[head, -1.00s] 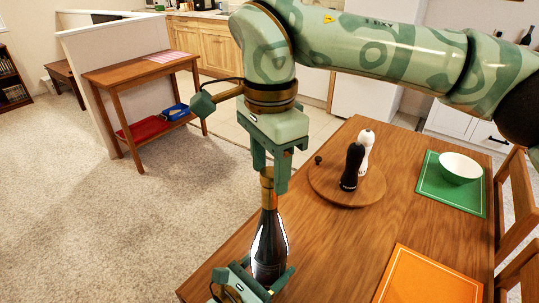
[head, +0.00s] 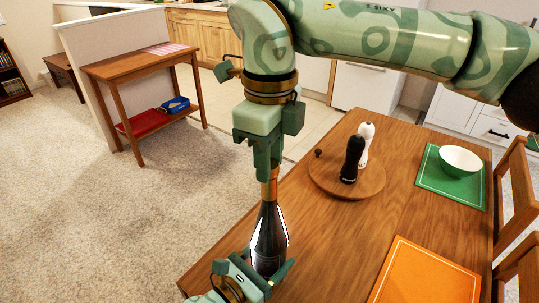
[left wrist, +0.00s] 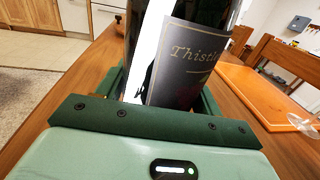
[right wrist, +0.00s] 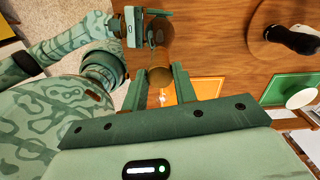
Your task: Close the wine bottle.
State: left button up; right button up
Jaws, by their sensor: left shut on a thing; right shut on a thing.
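The dark wine bottle (head: 268,240) stands upright at the table's near left corner, with an orange-gold neck. My left gripper (head: 262,280) is shut around its lower body. In the left wrist view the bottle's grey label (left wrist: 190,65) shows between the fingers. My right gripper (head: 268,172) points straight down over the bottle and is shut on a brown stopper (right wrist: 160,76) at the top of the neck. In the head view the fingers hide most of the stopper. How deep it sits in the neck cannot be told.
A round wooden board (head: 330,188) holds a black mill (head: 351,160) and a white mill (head: 367,135). An orange placemat (head: 420,275) and a green placemat (head: 440,190) with a white bowl (head: 461,159) lie on the right. The table between is clear.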

jog(key=m, duration=1.2)
jog(key=shift+m, duration=0.4)
jog(key=o, duration=1.1)
jog(key=shift+o, duration=0.2)
notch_tip(320, 180, up, 12)
